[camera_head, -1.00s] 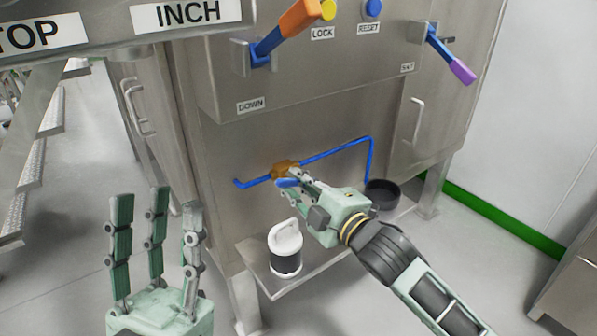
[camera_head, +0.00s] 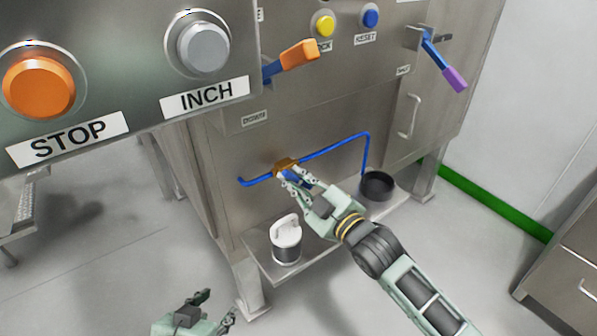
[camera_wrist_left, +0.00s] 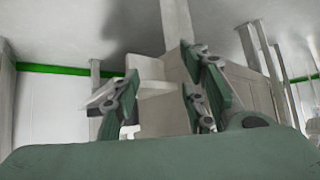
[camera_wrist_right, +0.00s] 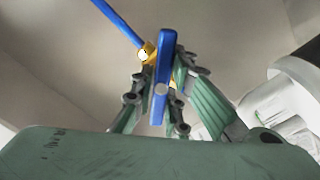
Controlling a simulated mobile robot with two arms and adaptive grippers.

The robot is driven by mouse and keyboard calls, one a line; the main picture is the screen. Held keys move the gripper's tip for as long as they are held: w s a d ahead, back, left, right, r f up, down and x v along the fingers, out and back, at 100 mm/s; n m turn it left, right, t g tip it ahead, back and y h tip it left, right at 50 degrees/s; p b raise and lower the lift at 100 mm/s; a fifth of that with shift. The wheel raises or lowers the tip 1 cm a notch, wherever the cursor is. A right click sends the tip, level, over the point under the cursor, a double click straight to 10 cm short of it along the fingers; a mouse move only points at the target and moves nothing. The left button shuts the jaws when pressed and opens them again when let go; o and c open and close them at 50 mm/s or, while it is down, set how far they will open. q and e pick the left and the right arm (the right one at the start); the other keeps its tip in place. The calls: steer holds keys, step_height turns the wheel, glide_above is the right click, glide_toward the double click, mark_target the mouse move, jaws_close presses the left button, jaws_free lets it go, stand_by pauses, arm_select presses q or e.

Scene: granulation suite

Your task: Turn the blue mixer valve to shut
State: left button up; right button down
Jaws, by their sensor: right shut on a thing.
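The mixer valve has a brass-orange body (camera_head: 284,165) on a thin blue pipe (camera_head: 335,146) along the steel machine's front. My right gripper (camera_head: 291,179) is at the valve, shut on its blue handle. In the right wrist view the blue handle (camera_wrist_right: 161,75) stands between the fingers, at an angle to the pipe (camera_wrist_right: 118,22), with the yellow-brass body (camera_wrist_right: 147,50) behind it. The fingers hide part of the handle in the head view. My left gripper (camera_head: 215,308) is open and empty, low at the bottom edge, away from the valve.
A white-lidded container (camera_head: 286,240) and a black bowl (camera_head: 377,186) stand on the steel shelf (camera_head: 325,236) below the pipe. A panel with an orange STOP button (camera_head: 38,86) fills the upper left. Levers with orange (camera_head: 300,54) and purple (camera_head: 454,79) grips are above.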

steer(key=shift+m+p, duration=1.1)
steer(key=shift+p, duration=0.05)
arm_select(q)
steer(key=s+a+f+g+y+p, duration=0.1)
steer(key=s+a+f+g+p, duration=0.15)
steer(key=s+g, duration=0.6)
arm_select(e)
steer(key=shift+m+b, duration=0.35)
steer(key=shift+m, duration=0.45)
steer(key=m+p, duration=0.3)
steer(key=m, duration=0.1)
steer(key=shift+f, duration=0.15)
arm_select(q)
step_height(320, 180, down, 13)
steer(key=s+t, duration=0.1)
steer(key=t, duration=0.1)
steer(key=shift+s+a, duration=0.2)
steer(key=shift+a, duration=0.05)
arm_select(e)
steer(key=shift+m, duration=0.3)
steer(key=c, duration=1.7)
jaws_free()
steer(key=v, duration=1.2)
